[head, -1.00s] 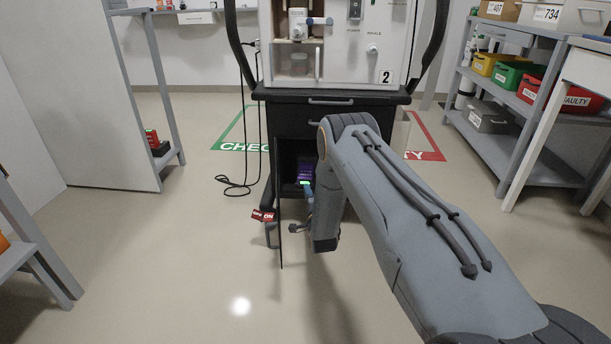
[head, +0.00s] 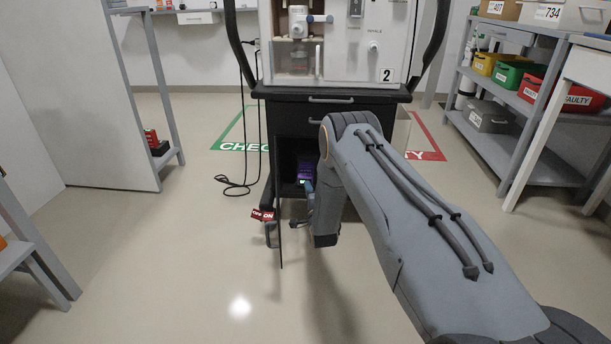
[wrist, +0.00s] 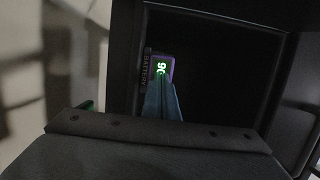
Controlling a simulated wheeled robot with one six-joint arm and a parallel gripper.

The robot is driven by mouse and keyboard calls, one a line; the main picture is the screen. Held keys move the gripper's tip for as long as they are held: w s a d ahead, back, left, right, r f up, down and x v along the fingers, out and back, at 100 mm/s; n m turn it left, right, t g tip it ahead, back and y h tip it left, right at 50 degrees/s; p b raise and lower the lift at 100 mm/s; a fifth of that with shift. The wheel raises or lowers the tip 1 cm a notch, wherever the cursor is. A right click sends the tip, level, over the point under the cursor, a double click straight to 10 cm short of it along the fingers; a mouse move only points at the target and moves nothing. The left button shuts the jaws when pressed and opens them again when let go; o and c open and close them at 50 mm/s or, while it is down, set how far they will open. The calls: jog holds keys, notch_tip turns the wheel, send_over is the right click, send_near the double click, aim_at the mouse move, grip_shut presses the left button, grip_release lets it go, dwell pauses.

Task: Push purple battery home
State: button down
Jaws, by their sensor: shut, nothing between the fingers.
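The purple battery (head: 305,170) sits inside the dark lower compartment of the ventilator cart (head: 330,113). In the wrist view the purple battery (wrist: 159,67) shows a lit green display reading about 96, beside a label with "BATTERY" on it. My gripper (wrist: 163,84) is shut and empty, its blue-grey fingertips just below the display. I cannot tell whether they touch the battery. In the head view my gripper (head: 309,187) is at the compartment opening, partly hidden by my arm. How deep the battery sits is hidden.
A cable (head: 240,187) hangs and coils on the floor to the left. A shelf with bins (head: 535,90) stands at right. The floor in front is clear.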

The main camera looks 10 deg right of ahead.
jog(key=shift+w+d+b, duration=0.2)
jog(key=shift+w+b, duration=0.2)
jog(key=shift+w, duration=0.25)
jog(key=shift+s, duration=0.1)
jog(key=s+a+p, duration=0.2)
jog(key=s+p, duration=0.3)
jog(key=s, duration=0.1)
jog(key=shift+s, duration=0.3)
dwell(0.5)
